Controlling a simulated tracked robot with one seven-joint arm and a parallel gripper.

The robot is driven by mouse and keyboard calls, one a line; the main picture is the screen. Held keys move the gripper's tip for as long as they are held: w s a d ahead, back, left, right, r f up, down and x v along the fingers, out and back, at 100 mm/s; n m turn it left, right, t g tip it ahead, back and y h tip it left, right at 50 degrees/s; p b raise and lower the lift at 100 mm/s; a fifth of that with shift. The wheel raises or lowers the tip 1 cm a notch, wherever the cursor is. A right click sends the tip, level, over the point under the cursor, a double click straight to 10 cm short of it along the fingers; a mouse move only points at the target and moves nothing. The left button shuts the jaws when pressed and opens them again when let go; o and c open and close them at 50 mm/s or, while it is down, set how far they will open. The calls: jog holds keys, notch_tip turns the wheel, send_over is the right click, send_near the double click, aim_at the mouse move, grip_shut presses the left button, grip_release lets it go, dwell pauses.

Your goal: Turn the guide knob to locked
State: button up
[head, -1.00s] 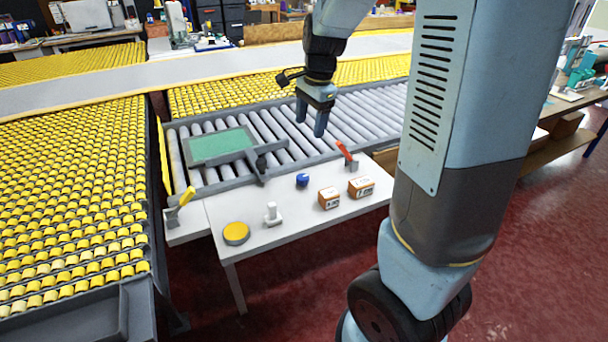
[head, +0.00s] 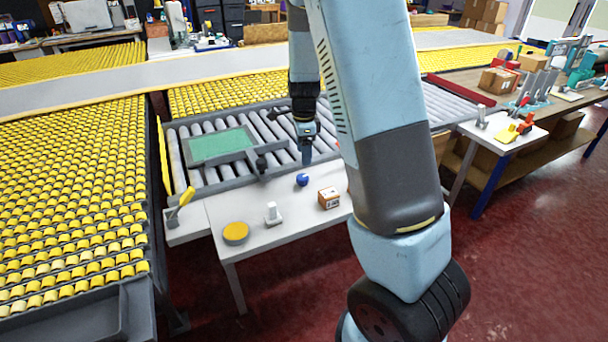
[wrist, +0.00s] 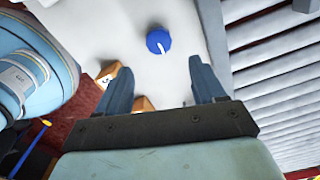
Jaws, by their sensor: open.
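A round blue knob (head: 302,180) stands on the white table near its back edge. In the wrist view the blue knob (wrist: 156,38) has a white pointer line on its top, running toward the bottom right; no lettering for its positions can be read. My gripper (head: 307,160) is behind and above the knob in the head view, fingers pointing down. In the wrist view my gripper (wrist: 160,68) is open and empty, with the knob beyond the gap between its fingertips, apart from them.
A brown box (head: 328,198), a white fitting (head: 273,213) and a yellow-topped disc (head: 235,233) stand on the table (head: 250,265). A yellow lever (head: 186,198) is at left. A guide bar with a black clamp (head: 261,162) and a green panel (head: 222,145) lie over the rollers.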

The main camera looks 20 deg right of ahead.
aim_at(304, 176)
notch_tip(304, 176, down, 9)
dwell(0.4)
jog(key=shift+c, duration=0.3)
jog(key=c, duration=1)
